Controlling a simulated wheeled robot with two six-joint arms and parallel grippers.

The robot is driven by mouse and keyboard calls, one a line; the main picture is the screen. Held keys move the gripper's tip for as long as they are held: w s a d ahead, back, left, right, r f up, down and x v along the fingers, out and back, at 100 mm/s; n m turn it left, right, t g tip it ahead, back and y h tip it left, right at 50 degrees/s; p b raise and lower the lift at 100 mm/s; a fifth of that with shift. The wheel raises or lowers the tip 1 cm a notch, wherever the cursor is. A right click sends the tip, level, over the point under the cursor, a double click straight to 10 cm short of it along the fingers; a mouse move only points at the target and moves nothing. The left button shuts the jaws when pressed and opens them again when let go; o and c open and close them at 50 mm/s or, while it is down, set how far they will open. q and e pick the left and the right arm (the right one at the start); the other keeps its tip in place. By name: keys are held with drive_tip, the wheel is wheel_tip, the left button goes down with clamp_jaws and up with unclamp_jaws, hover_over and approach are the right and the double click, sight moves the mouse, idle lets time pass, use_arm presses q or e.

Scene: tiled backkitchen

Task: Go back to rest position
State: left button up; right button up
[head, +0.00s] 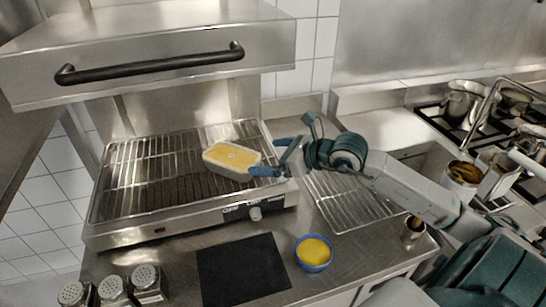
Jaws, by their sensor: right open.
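My right gripper (276,157) comes in from the right and is open, beside the right end of a white dish (230,170) with yellow filling. The dish rests on the wire rack (140,180) of the salamander grill, near the rack's right side. I cannot tell whether a finger touches the dish. The grill's hood (160,70) with a black bar handle is raised above the rack. My left gripper is not in the head view.
A blue bowl with yellow contents (313,253) and a black mat (242,270) lie on the steel counter before the grill. Several shakers (146,280) stand front left. A wire rack (355,208) lies under my right arm. A stove with pots (465,100) is back right.

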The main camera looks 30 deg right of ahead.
drive_tip(key=shift+s+r, duration=0.1)
drive_tip(key=shift+s, duration=0.05)
drive_tip(key=shift+r, duration=0.1)
idle(0.5)
